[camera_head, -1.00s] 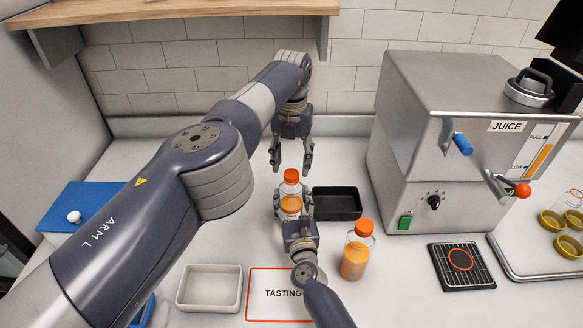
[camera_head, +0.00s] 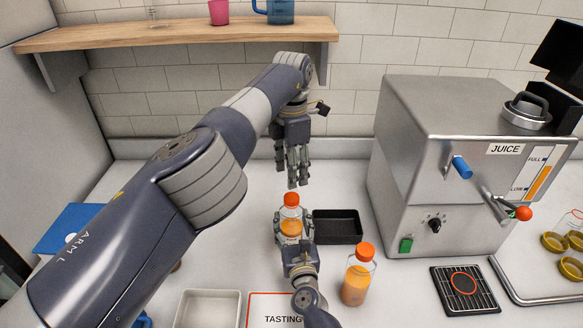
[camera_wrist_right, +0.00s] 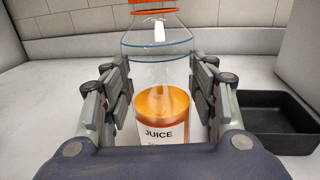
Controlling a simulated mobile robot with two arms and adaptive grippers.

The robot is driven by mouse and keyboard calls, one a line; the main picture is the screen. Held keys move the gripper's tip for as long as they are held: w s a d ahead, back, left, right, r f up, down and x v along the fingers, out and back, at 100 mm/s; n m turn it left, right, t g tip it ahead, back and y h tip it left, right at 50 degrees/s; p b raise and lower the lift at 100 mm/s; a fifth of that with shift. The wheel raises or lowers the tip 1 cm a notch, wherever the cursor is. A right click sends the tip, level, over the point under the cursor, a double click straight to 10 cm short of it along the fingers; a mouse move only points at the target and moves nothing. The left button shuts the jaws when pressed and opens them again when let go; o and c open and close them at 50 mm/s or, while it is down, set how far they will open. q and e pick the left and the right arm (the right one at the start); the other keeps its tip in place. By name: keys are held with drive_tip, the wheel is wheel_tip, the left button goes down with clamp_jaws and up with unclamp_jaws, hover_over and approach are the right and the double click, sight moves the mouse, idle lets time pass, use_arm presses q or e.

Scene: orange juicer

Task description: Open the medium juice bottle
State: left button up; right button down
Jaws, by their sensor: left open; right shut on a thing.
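A clear juice bottle (camera_head: 291,222) with an orange cap (camera_head: 291,199) stands upright on the counter, partly filled with orange juice. My right gripper (camera_head: 293,237) is shut on its body from the near side. In the right wrist view, the bottle (camera_wrist_right: 157,68) carries a JUICE label and stands between the fingers of my right gripper (camera_wrist_right: 165,80); most of its cap is cut off by the top edge. My left gripper (camera_head: 297,182) is open and empty, fingers pointing down, just above the cap and apart from it.
A second orange-capped juice bottle (camera_head: 355,288) stands to the right, nearer. A black tray (camera_head: 338,238) lies just right of the held bottle. The juicer (camera_head: 450,150) stands further right. A white tray (camera_head: 207,292) and the TASTING mat (camera_head: 282,300) are in front.

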sight(292, 197)
use_arm(q)
drive_tip(key=shift+f, duration=3.95)
drive_tip(key=c, duration=1.1)
drive_tip(key=shift+c, duration=0.2)
drive_tip(key=n, duration=0.5)
drive_tip(key=shift+n, duration=0.4)
drive_tip(key=shift+s, duration=0.1)
drive_tip(key=shift+r, duration=0.1)
drive_tip(key=shift+r, duration=1.05)
